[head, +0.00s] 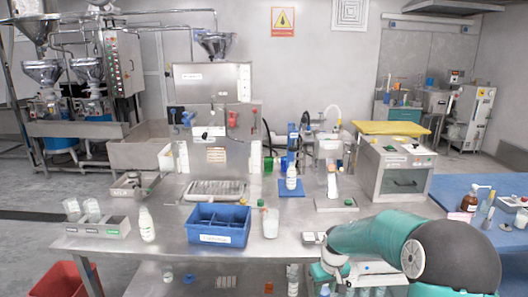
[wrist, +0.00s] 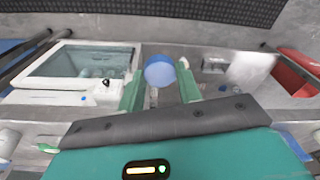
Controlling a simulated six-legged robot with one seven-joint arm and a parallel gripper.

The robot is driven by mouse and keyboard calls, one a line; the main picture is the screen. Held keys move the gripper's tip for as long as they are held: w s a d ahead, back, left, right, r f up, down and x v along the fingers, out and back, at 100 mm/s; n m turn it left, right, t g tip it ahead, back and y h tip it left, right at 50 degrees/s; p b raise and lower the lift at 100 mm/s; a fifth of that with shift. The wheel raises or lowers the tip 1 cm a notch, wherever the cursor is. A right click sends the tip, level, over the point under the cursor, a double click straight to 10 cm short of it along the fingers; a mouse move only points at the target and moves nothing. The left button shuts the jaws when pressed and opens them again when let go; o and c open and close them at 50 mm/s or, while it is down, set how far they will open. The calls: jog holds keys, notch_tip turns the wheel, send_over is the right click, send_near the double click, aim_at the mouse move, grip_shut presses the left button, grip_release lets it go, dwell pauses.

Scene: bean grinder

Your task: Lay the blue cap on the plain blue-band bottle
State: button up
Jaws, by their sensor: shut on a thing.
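The blue cap (wrist: 159,72) is between the two green fingers of my gripper (wrist: 160,80) in the wrist view. My gripper is shut on it. In the head view, my arm reaches in from the lower right, and my gripper (head: 332,270) is low by the table's front edge; the cap cannot be made out there. A white bottle (head: 291,178) stands upright on a small blue pad (head: 291,190) behind the blue bin. Another white bottle (head: 147,224) stands upright at the front left. Their bands are too small to tell which is the plain blue-band one.
A blue divided bin (head: 219,239) stands at the table's middle front, with a white container (head: 271,224) beside it. A grey holder with cups (head: 103,228) is at the left. A yellow-topped machine (head: 395,165) stands at the right. A red bin (head: 66,281) is on the floor.

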jog(key=s+a+f+m, duration=0.3)
jog(key=s+f, duration=0.1)
jog(key=f, duration=0.5)
jog(key=shift+a+f+t+h, duration=0.15)
jog(key=shift+f+t+h, duration=0.15)
jog(key=shift+f, duration=0.1)
